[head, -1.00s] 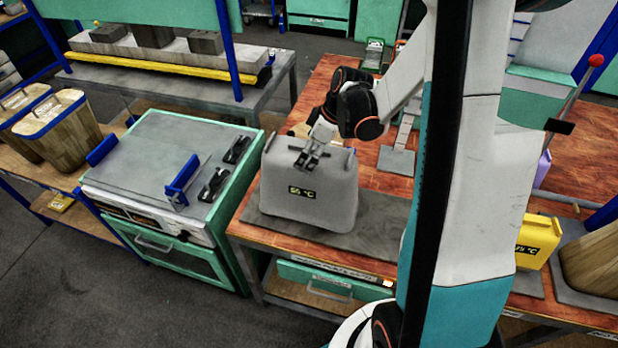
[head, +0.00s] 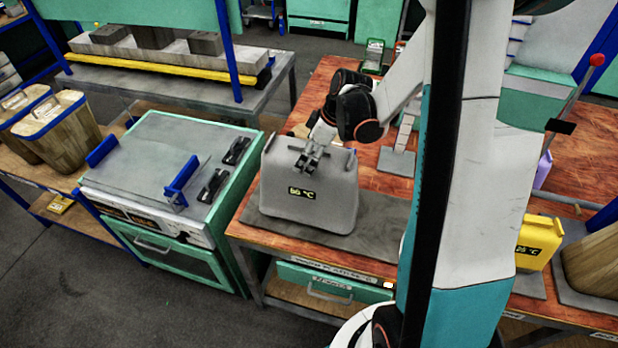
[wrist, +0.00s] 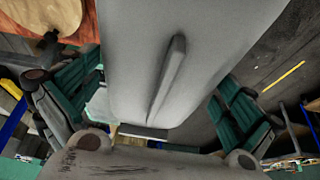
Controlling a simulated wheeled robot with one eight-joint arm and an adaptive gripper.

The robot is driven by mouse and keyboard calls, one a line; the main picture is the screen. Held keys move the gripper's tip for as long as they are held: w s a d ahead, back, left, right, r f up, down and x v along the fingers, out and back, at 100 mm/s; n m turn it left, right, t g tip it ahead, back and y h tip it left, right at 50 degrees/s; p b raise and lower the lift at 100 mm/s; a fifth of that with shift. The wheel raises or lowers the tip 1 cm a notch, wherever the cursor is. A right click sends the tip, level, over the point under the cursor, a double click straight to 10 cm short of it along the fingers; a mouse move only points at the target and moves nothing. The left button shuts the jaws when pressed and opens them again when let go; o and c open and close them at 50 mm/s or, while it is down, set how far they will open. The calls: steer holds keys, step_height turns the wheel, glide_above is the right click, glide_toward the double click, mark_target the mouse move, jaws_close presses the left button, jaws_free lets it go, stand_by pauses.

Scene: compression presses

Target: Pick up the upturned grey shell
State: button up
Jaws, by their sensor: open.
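The upturned grey shell (head: 308,205) stands on a dark grey mat at the left end of the wooden bench, with a small temperature display on its front. In the wrist view the shell (wrist: 145,60) fills the middle, with a long raised ridge (wrist: 167,80) on its face. My gripper (head: 308,162) is over the shell's top in the head view. Its green-padded fingers are apart, one on each side of the shell in the wrist view, with nothing clamped. Whether a finger touches the shell, I cannot tell.
A green press unit (head: 165,175) with blue handles stands close to the left. A yellow shell (head: 538,242) and a wooden-looking container (head: 595,265) are at the right. The dark mat (head: 382,225) is bare just right of the grey shell. My arm hides part of the bench.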

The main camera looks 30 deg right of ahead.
steer(key=c, duration=1.2)
steer(key=shift+r, duration=0.1)
